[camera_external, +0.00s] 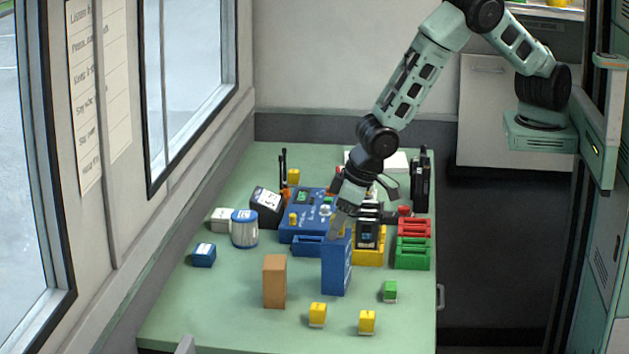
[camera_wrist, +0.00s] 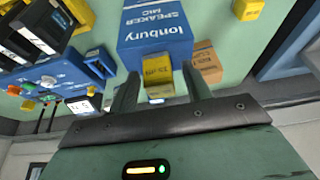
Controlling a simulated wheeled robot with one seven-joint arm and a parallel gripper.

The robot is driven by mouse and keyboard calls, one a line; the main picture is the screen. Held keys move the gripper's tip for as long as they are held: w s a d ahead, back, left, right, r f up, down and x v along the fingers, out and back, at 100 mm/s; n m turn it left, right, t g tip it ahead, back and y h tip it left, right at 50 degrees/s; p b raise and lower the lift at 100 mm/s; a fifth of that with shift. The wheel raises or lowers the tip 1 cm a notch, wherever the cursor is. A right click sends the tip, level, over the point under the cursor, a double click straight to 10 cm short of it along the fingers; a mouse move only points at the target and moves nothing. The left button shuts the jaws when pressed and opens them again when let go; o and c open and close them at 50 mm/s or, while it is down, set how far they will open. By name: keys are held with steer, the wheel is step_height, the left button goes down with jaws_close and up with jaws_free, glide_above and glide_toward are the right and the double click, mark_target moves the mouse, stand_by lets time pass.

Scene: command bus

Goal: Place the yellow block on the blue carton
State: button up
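The blue carton (camera_external: 337,264) stands upright on the green table in the external view. It also shows in the wrist view (camera_wrist: 155,28), with white lettering on its face. My gripper (camera_external: 337,228) is at the carton's top. In the wrist view my gripper (camera_wrist: 161,78) has its fingers apart, with a small yellow block (camera_wrist: 157,72) between them. The block is over the carton's edge, with narrow gaps to both fingers. It appears to rest on the carton's top, but the contact is hidden. In the external view this block is hidden behind my gripper.
An orange carton (camera_external: 275,281) stands left of the blue one. Two more yellow blocks (camera_external: 317,314) (camera_external: 367,322) and a green block (camera_external: 390,291) lie in front. Behind are a blue device (camera_external: 300,225), a yellow tray (camera_external: 368,257) and a black radio (camera_external: 368,232). The front table edge is clear.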

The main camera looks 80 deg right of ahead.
steer(key=b+v, duration=0.1)
steer(key=v, duration=1.1)
steer(key=s+d+r+n+g, duration=0.1)
steer(key=s+d+r+n, duration=0.1)
steer(key=s, duration=0.6)
steer(key=s+d+r+n+g, duration=0.2)
steer(key=s+d, duration=0.3)
steer(key=s, duration=0.4)
steer(key=s+d+r+n+g, duration=0.1)
steer(key=s+d+r+n, duration=0.1)
steer(key=s, duration=0.6)
steer(key=shift+s+d+r+n+y, duration=0.3)
steer(key=shift+d+r+n, duration=0.05)
steer(key=shift+d+n, duration=0.55)
